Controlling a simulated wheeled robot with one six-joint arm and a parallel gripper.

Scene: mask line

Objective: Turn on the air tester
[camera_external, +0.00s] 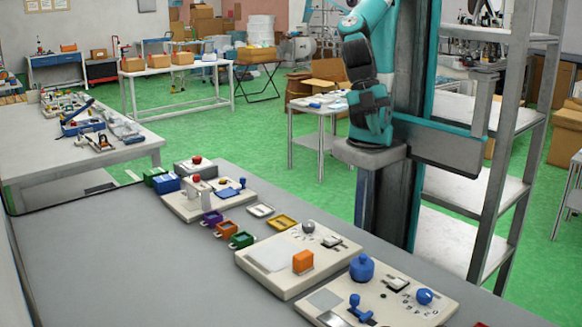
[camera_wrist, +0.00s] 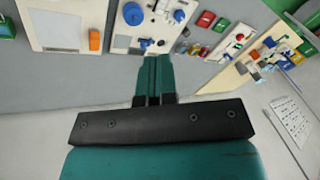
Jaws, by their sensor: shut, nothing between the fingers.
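My gripper (camera_wrist: 155,60) shows in the wrist view, its two teal fingers pressed together and empty. The fingertips point at the near edge of a cream panel with blue knobs (camera_wrist: 122,42), and I cannot tell if they touch it. In the external view this panel (camera_external: 388,308) is at the front right, with blue knobs, a blue lever and a switch. No readable label tells me which panel is the air tester. In the external view my arm rises out of the top of the picture, and my gripper is out of sight there.
A panel with an orange block (camera_external: 303,262) and a grey knob is beside it. A panel with a red knob (camera_external: 197,178) and blue lever stands farther back. Small coloured trays (camera_external: 226,229) lie between. The grey table (camera_external: 110,255) is bare along its left side.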

